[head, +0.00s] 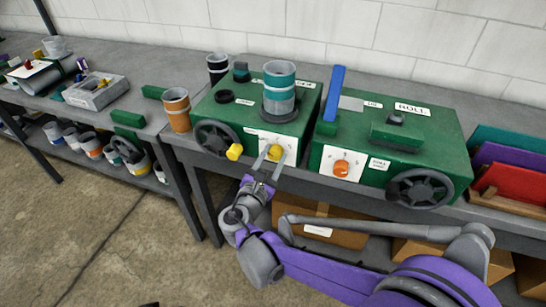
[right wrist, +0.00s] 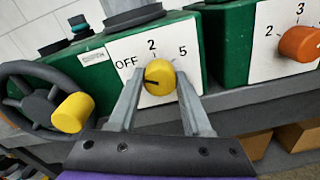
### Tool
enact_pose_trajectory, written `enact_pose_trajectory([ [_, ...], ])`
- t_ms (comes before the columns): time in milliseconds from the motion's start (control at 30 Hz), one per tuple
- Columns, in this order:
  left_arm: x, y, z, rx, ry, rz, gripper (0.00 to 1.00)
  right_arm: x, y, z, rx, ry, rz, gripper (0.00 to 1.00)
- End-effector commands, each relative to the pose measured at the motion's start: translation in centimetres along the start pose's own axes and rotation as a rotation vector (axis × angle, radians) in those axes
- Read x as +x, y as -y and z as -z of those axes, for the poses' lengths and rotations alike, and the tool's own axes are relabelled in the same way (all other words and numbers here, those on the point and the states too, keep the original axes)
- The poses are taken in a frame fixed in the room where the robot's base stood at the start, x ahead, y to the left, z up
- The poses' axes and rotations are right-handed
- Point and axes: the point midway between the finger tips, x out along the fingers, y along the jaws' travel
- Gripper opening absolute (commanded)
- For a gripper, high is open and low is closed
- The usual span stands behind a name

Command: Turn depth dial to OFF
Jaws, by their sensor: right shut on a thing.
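The depth dial is a yellow knob (head: 275,153) on a white plate on the front of the left green machine (head: 250,118). In the right wrist view the dial (right wrist: 160,77) sits below the marks OFF, 2 and 5. A dark pointer line shows on its left half, toward the OFF side. My right gripper (head: 268,154) is shut on the dial, with one finger on each side in the right wrist view (right wrist: 160,88). My left gripper is not in view.
A black handwheel with a yellow handle (right wrist: 73,112) is just left of the dial. A second green machine (head: 390,135) with an orange dial (head: 341,169) stands to the right. A teal-banded cup (head: 279,92) stands on the left machine. An orange cup (head: 177,110) is beside it.

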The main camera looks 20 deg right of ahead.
Motion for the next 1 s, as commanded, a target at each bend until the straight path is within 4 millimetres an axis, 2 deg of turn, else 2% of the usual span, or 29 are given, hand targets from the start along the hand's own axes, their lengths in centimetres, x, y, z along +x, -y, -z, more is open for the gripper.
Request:
enact_pose_trajectory([
  [100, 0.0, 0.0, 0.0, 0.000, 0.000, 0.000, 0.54, 0.0, 0.0, 0.1, 0.000, -0.001, 0.001, 0.00],
  [133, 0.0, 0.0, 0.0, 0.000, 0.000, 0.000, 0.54, 0.0, 0.0, 0.1, 0.000, -0.001, 0.001, 0.51],
  [300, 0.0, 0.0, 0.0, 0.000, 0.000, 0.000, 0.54, 0.0, 0.0, 0.0, 0.000, -0.001, 0.000, 0.79],
  [667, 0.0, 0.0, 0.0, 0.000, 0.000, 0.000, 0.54, -0.6, 0.0, 0.0, 0.001, -0.001, -0.001, 0.79],
  [767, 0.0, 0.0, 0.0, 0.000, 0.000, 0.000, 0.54, -1.9, -0.1, 0.1, 0.001, -0.002, -0.003, 0.79],
  [1000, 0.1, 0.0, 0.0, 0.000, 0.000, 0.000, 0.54, -6.8, -0.1, 0.1, 0.001, -0.003, -0.004, 0.79],
])
